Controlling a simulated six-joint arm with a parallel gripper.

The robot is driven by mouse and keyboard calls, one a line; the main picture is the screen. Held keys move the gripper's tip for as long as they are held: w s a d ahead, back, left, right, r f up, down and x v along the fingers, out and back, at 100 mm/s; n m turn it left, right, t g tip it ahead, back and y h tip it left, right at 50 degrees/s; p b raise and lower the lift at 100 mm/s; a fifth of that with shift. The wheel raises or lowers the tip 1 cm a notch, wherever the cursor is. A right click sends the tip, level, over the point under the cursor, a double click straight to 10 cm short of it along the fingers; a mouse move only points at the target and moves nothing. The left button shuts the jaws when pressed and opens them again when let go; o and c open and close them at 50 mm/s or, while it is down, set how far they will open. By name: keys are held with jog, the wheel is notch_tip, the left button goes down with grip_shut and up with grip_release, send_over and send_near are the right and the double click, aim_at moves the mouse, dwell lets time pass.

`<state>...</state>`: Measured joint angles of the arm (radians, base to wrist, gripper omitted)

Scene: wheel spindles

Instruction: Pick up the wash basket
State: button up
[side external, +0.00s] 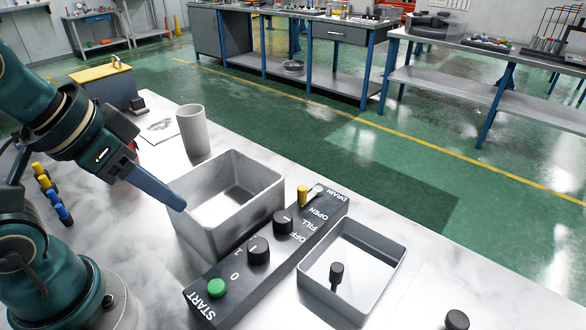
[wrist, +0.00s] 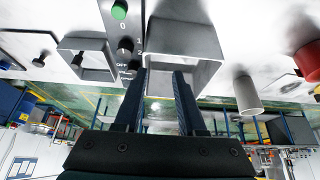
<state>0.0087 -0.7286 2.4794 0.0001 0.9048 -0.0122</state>
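A shallow grey open tray (side external: 382,285) with an upright black-topped handle (side external: 337,272) inside it stands at the right of the control panel; it looks like the wash basket, though no label shows. In the wrist view the tray (wrist: 101,46) is left of the fingers. A deeper grey open box (side external: 192,222) stands left of the panel. My gripper (side external: 180,206) is at the left of this box, pointing down and right, away from the tray. In the wrist view my gripper (wrist: 160,74) has its fingers apart, with nothing between them, in front of the box.
The dark control panel (side external: 235,275) with a green button, black knobs and a yellow lever lies between box and tray. A grey cylinder (side external: 193,130) stands behind the box. Yellow and blue pegs (side external: 52,195) stand at the left. A black knob (side external: 457,320) is at the front right.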

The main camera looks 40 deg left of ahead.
jog(key=w+d+r+g, duration=0.2)
jog(key=w+d, duration=0.2)
jog(key=w, duration=0.1)
jog(key=n+g, duration=0.1)
jog(key=g, duration=0.1)
send_near(335, 281)
jog(key=w+a, duration=0.2)
jog(key=a, duration=0.4)
jog(key=shift+n+g, duration=0.5)
jog(key=shift+g, duration=0.2)
jog(key=d+f, duration=0.5)
jog(key=shift+d+f, duration=0.25)
jog(key=shift+d, duration=0.05)
jog(key=shift+w+f, duration=0.15)
jog(key=shift+f, duration=2.85)
grip_shut()
